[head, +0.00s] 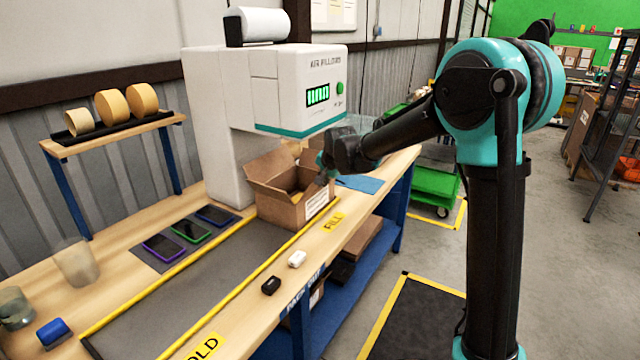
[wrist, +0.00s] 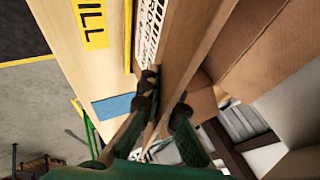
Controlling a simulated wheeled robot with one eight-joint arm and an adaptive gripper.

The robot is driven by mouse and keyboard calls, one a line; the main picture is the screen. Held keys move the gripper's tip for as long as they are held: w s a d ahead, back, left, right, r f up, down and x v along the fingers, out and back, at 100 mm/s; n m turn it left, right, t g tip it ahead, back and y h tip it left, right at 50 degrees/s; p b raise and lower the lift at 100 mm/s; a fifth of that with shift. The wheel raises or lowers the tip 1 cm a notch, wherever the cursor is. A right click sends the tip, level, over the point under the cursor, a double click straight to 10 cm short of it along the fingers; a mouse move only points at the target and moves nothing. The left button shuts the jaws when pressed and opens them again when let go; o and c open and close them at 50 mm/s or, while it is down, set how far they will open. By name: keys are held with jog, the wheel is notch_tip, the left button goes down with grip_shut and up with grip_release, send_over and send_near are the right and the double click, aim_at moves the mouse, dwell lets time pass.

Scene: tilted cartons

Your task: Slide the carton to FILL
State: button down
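The carton (head: 278,208) is an open brown box with raised flaps and a white printed label, standing below the white machine's head. The yellow FILL label (head: 333,222) is on the bench edge at the carton's front right. My gripper (head: 328,165) is at the carton's right side. In the wrist view, my gripper (wrist: 165,95) has one finger on each side of the carton's wall (wrist: 178,55) and appears shut on it; part of the contact is hidden. The FILL label also shows in the wrist view (wrist: 90,22).
The air-pillow machine (head: 295,85) overhangs the carton. The grey lane (head: 185,290) between yellow rails is clear in front of it. Several phones (head: 190,230) lie left of the lane. A black and a white small item (head: 297,259) lie right of it. A blue sheet (head: 362,184) lies beyond the carton.

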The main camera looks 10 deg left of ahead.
jog(key=shift+w, duration=0.15)
jog(key=shift+d, duration=0.1)
jog(key=c, duration=1.6)
grip_release()
jog(key=shift+c, duration=0.2)
jog(key=v, duration=1.2)
